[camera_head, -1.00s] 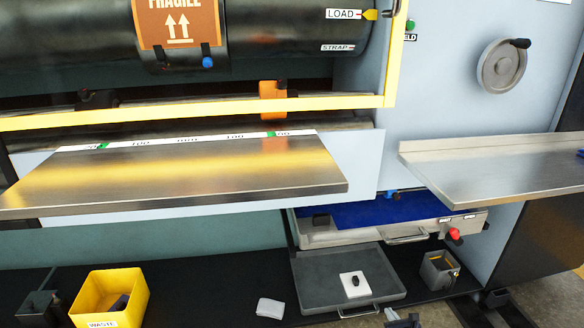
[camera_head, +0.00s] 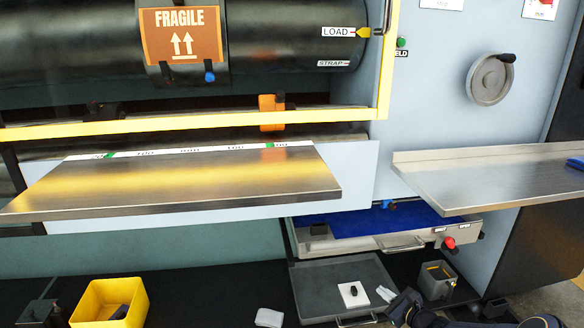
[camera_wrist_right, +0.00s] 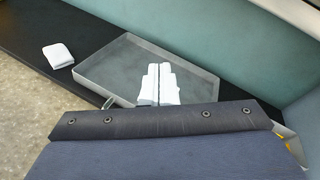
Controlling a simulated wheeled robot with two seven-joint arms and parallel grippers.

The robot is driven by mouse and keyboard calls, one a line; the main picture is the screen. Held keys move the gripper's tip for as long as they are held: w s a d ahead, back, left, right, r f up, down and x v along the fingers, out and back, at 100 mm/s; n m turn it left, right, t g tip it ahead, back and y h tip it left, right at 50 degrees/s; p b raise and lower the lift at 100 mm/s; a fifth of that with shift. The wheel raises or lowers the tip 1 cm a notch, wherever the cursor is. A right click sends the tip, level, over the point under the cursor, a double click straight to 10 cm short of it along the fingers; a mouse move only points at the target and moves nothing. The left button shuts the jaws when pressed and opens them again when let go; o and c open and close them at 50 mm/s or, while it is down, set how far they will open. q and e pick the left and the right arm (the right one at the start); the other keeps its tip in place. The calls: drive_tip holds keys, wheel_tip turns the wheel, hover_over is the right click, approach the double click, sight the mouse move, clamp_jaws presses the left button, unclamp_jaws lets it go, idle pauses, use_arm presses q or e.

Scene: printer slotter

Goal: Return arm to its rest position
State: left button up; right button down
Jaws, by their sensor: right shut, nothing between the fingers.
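My right gripper (camera_head: 386,293) shows at the lower right of the head view, with its dark arm coming in from the bottom edge. Its pale fingers (camera_wrist_right: 158,82) are together and empty in the right wrist view, over the grey tray (camera_wrist_right: 100,75). In the head view they appear at the right edge of that tray (camera_head: 312,290). A white square piece with a dark knob (camera_head: 353,292) lies in the tray, just left of the fingers and apart from them. My left gripper is not in view.
A silver drawer with a blue inside (camera_head: 345,222) is above the tray. Metal shelves stick out at left (camera_head: 180,185) and right (camera_head: 480,180). A yellow bin (camera_head: 135,292), a white pad (camera_head: 269,317) and a grey cup (camera_head: 437,280) stand low down.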

drive_tip(key=s+a+r+n+g+y, duration=0.1)
drive_tip(key=s+a+r+n, duration=0.15)
drive_tip(key=r, duration=0.25)
drive_tip(key=s+a+r+n+g+y, duration=0.1)
drive_tip(key=a+r+n, duration=0.15)
drive_tip(key=r, duration=0.35)
drive_tip(key=s+a+r+n+g+y, duration=0.1)
drive_tip(key=s+a+r+n+g, duration=0.1)
drive_tip(key=r+n, duration=0.25)
drive_tip(key=s+a+r+n+g, duration=0.35)
drive_tip(key=s+r+n, duration=0.25)
drive_tip(key=s+r, duration=0.5)
drive_tip(key=s+d+f+n+h, duration=0.2)
drive_tip(key=s+n+h, duration=0.6)
drive_tip(key=s, duration=2.1)
wheel_tip(320, 180, up, 37)
drive_tip(key=y+p, duration=0.1)
drive_tip(key=p, duration=3.6)
drive_tip(key=shift+w+n+g, duration=0.15)
drive_tip(key=shift+n+g, duration=0.2)
drive_tip(key=shift+n, duration=0.1)
